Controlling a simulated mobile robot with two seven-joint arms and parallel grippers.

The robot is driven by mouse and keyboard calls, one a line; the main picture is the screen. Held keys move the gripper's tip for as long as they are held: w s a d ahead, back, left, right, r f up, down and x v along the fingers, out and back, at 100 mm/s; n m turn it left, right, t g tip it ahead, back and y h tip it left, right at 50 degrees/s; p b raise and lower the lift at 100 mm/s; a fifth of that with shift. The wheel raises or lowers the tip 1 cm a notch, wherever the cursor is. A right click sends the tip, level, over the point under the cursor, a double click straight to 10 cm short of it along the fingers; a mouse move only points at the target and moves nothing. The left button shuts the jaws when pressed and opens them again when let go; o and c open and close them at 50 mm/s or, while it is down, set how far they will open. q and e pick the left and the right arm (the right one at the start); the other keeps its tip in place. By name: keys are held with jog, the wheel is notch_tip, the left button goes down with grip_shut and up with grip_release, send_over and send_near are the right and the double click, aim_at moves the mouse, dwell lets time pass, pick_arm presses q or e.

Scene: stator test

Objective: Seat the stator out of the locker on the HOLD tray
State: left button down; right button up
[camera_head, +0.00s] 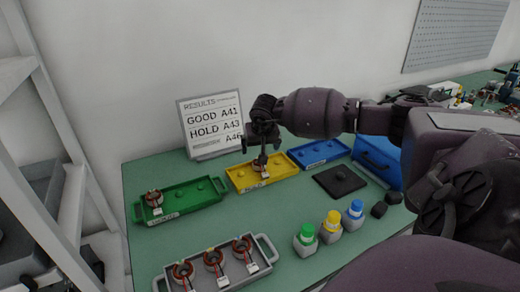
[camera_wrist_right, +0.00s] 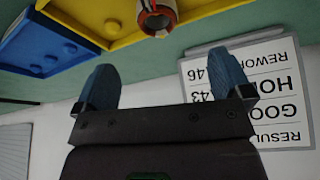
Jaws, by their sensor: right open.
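A stator (camera_head: 261,165), a copper-coloured ring with a white tag, sits on the yellow tray (camera_head: 240,184), whose front label seems to read HOLD. My right gripper (camera_head: 261,146) is just above this stator, pointing down. In the right wrist view, its two blue fingers (camera_wrist_right: 165,68) are spread apart with nothing between them. The stator (camera_wrist_right: 157,18) shows there beyond the fingertips, on the yellow tray (camera_wrist_right: 90,22) and apart from the fingers. Whether it is fully down on a peg is too small to tell. My left gripper is not in view.
A green tray (camera_head: 185,202) at left holds one stator. A grey tray (camera_head: 205,288) in front holds several. A blue tray (camera_head: 322,152) and a blue case (camera_head: 382,158) stand right. The results board (camera_head: 211,124) stands behind. Several capped bottles (camera_head: 331,228) stand front right.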

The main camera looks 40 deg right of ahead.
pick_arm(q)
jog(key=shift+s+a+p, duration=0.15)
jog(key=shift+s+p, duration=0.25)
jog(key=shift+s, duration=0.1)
pick_arm(e)
jog(key=v, duration=0.8)
jog(key=shift+s+r, duration=0.15)
jog(key=shift+r, duration=0.1)
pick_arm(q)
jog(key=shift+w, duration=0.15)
pick_arm(e)
jog(key=shift+a, duration=0.1)
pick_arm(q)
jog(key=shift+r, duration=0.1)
